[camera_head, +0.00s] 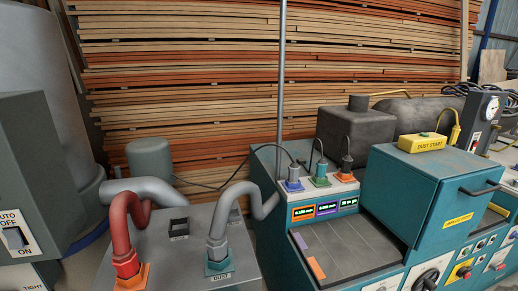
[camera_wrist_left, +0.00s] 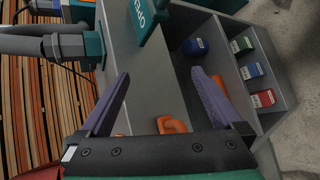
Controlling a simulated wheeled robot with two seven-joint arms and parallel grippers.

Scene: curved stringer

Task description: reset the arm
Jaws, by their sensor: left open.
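My left gripper (camera_wrist_left: 160,74) shows in the left wrist view with its two purple fingers spread wide apart. Nothing is held between them. Beyond the fingers is a grey cabinet (camera_wrist_left: 150,55) with open compartments on its right side. Neither gripper shows in the head view. My right gripper is in neither view.
A teal machine (camera_head: 410,190) with plugs and small displays stands at the right in the head view. A grey bench (camera_head: 185,250) bears a red hose (camera_head: 120,225) and a grey hose (camera_head: 222,220). Stacked boards (camera_head: 200,90) fill the back. Blue (camera_wrist_left: 194,46) and red (camera_wrist_left: 262,99) items sit in compartments.

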